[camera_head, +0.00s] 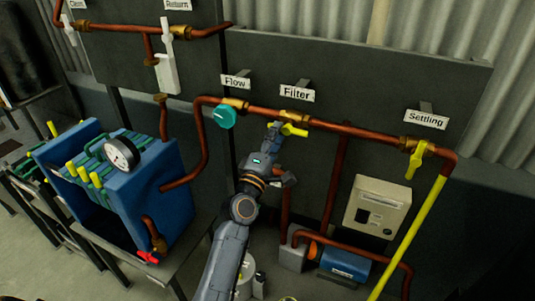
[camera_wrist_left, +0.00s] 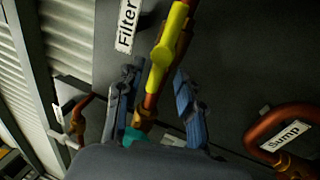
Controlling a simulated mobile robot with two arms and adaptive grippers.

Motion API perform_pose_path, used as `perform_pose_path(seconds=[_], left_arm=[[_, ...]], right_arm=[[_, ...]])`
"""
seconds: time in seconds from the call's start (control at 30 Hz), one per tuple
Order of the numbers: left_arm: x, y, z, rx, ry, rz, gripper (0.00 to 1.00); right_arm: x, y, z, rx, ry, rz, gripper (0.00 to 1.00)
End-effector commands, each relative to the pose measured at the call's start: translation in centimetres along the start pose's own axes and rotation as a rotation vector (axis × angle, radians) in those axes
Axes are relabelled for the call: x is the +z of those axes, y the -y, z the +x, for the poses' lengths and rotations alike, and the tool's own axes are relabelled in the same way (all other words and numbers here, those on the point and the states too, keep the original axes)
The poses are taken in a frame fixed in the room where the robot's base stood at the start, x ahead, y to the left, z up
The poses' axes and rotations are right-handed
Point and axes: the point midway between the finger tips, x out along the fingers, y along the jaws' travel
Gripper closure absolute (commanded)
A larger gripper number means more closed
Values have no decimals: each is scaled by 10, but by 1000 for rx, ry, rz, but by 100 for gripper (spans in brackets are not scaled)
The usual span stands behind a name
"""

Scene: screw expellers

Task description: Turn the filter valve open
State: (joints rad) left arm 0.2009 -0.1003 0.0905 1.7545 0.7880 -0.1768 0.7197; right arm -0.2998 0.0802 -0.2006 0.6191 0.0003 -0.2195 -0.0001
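The filter valve's yellow handle (camera_head: 295,131) is on the copper pipe under the "Filter" sign (camera_head: 297,93). The handle lies roughly along the pipe. In the left wrist view, the yellow handle (camera_wrist_left: 168,50) runs from the top edge down towards the gap between my fingers. My left gripper (camera_head: 274,131) is at the left end of the handle in the head view. In the wrist view its two fingers (camera_wrist_left: 158,90) are apart, one on each side of the handle's lower end. I cannot tell whether either touches it. My right gripper is out of view.
A teal flow knob (camera_head: 225,116) is left of the handle on the same pipe. The settling valve's yellow handle (camera_head: 417,160) hangs down to the right. A blue filter press (camera_head: 150,205) with a gauge stands left.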

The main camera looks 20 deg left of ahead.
Motion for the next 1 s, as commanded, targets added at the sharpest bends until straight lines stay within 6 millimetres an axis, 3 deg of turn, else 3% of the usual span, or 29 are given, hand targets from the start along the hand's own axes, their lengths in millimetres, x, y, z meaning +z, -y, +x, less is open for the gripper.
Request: perform_pose_path(seconds=[0.2, 0.4, 1.0], left_arm=[[0, 2, -50, -4, 2, 0, 63], [0, 1, -78, -3, 1, 1, 63], [0, 1, -86, -2, 1, 0, 63]], right_arm=[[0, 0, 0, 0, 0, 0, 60], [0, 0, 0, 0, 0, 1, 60], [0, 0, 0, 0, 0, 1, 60]])
